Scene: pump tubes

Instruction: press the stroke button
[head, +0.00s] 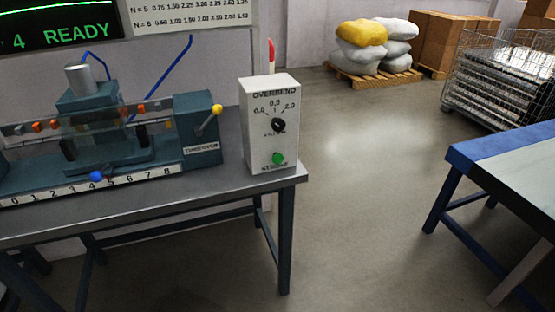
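The green stroke button (278,158) sits low on the front face of a white control box (257,135), just above the label "STROKE". The box stands upright at the right end of a grey workbench (190,188). Above the button is a black dial (278,125) under the label "OVERBEND", with marks around it. Nothing covers the button. Neither my left nor my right gripper shows in the head view.
A teal machine (95,125) with a numbered scale, a blue knob (96,176) and a yellow-tipped lever (216,109) stands left of the box. A screen (60,25) reads "READY". A blue-edged table (500,150) is at right. Open floor lies between.

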